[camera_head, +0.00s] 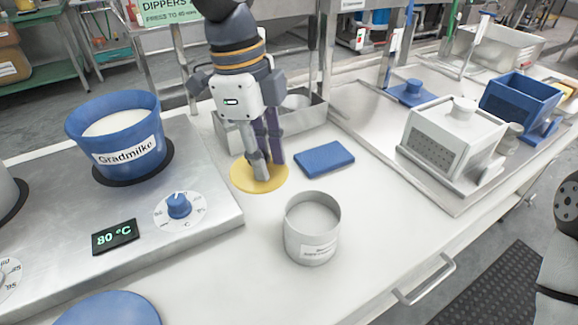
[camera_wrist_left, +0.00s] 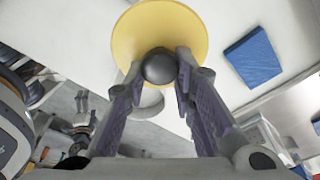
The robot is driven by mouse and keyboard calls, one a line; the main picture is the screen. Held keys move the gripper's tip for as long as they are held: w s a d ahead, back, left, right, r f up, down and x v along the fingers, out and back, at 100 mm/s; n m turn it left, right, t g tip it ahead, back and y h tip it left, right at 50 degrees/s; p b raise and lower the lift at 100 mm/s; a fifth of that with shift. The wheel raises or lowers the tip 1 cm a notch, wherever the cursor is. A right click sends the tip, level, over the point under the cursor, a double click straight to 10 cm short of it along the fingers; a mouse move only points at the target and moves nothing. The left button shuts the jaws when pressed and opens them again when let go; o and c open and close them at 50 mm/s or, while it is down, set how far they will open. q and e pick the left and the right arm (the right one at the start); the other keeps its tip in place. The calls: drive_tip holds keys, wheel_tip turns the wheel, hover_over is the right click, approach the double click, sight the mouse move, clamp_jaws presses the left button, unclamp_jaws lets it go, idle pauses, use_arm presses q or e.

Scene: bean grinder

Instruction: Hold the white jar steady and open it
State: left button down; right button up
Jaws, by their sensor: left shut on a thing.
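The white jar (camera_head: 297,240) stands upright on the white counter near the middle of the head view. Its top is open, its inside is pale, and a label is on its front. My left gripper (camera_head: 263,172) is behind and left of the jar, apart from it, pointing down. It is shut on the dark round knob (camera_wrist_left: 159,67) of a yellow round lid (camera_head: 240,180). The lid also shows in the left wrist view (camera_wrist_left: 195,28). I cannot tell whether the lid touches the counter. My right gripper is not in view.
A blue block (camera_head: 324,158) lies right of the lid. A blue pot (camera_head: 115,135) stands on the hotplate unit at left. A metal tray at right holds a white box (camera_head: 450,135) and a blue bin (camera_head: 520,103). The counter right of the jar is clear.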

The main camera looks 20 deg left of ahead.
use_arm(q)
drive_tip(key=w+f, duration=0.2)
drive_tip(key=f, duration=0.1)
drive_tip(key=w+f+b, duration=0.1)
drive_tip(key=w+f, duration=0.2)
drive_tip(key=shift+w+d, duration=0.1)
drive_tip(key=shift+w, duration=0.05)
drive_tip(key=shift+w+f, duration=0.2)
drive_tip(key=shift+f, duration=0.7)
drive_tip(key=shift+w+f, duration=0.2)
drive_tip(key=shift+f, duration=0.7)
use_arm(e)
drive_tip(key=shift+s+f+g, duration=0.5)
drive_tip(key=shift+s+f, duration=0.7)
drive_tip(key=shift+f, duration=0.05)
use_arm(q)
drive_tip(key=shift+f, duration=0.15)
drive_tip(key=c, duration=1.3)
unclamp_jaws()
drive_tip(key=shift+c, duration=0.2)
